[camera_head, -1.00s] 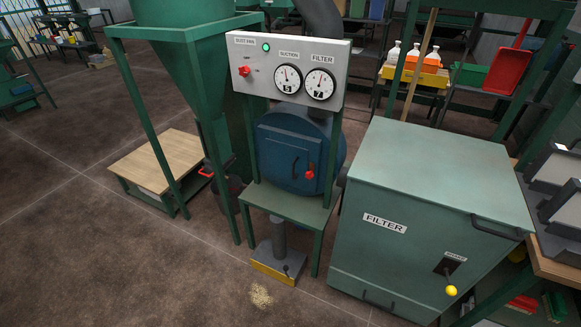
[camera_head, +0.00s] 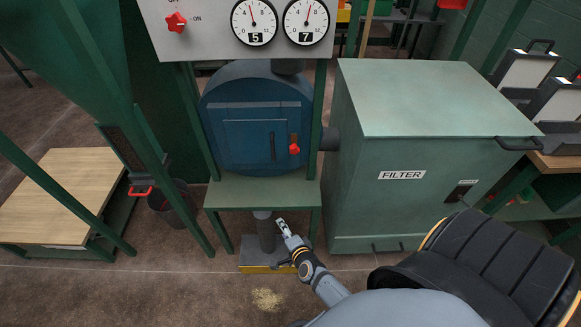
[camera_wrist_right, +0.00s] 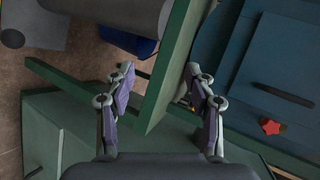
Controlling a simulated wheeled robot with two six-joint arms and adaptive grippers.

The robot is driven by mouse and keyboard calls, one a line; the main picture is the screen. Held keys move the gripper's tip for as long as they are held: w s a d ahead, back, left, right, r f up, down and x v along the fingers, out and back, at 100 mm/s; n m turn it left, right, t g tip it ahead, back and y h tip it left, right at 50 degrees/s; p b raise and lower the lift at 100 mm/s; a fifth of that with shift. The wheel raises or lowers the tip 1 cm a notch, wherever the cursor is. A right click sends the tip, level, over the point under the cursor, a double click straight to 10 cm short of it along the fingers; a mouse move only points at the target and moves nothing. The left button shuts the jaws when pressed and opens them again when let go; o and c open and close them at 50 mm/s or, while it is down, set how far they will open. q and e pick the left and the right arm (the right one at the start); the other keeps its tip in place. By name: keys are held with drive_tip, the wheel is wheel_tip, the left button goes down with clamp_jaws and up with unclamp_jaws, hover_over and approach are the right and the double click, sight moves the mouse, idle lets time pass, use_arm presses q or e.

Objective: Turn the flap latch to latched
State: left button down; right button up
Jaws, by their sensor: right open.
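The flap latch shows as a small red knob (camera_head: 294,149) at the lower end of a short brown plate. It sits on the right side of the square flap (camera_head: 255,143) on the round blue housing (camera_head: 220,120). In the right wrist view the red knob (camera_wrist_right: 271,126) is at the right, beside the dark bar handle (camera_wrist_right: 285,95). My right gripper (camera_head: 282,226) is below and slightly left of the latch, near the green stand's front edge. In the wrist view its fingers (camera_wrist_right: 160,72) are apart, with a green frame bar behind them. My left gripper is out of view.
A panel (camera_head: 215,45) with two gauges and a red switch is above the housing. Green posts (camera_head: 317,110) flank it, and a green shelf (camera_head: 262,191) lies below. The filter cabinet (camera_head: 420,100) stands to the right. A hopper leg and wooden platform (camera_head: 60,195) are left.

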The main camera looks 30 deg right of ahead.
drive_tip(key=w+d+r+m+t+h+b, duration=0.25)
drive_tip(key=w+r+m, duration=0.25)
drive_tip(key=r+m, duration=0.25)
drive_tip(key=m+h+b, duration=0.4)
drive_tip(key=m+h, duration=0.2)
drive_tip(key=m, duration=1.1)
approach(294, 152)
drive_tip(key=shift+y, duration=0.25)
drive_tip(key=x, duration=0.8)
drive_tip(key=shift+w+d, duration=0.2)
drive_tip(key=shift+d, duration=0.1)
drive_tip(key=shift+w+d, duration=0.35)
drive_tip(key=shift+w, duration=0.2)
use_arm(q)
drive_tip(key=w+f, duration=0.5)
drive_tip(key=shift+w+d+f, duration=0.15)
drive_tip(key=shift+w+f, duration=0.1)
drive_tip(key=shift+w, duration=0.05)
use_arm(e)
clamp_jaws()
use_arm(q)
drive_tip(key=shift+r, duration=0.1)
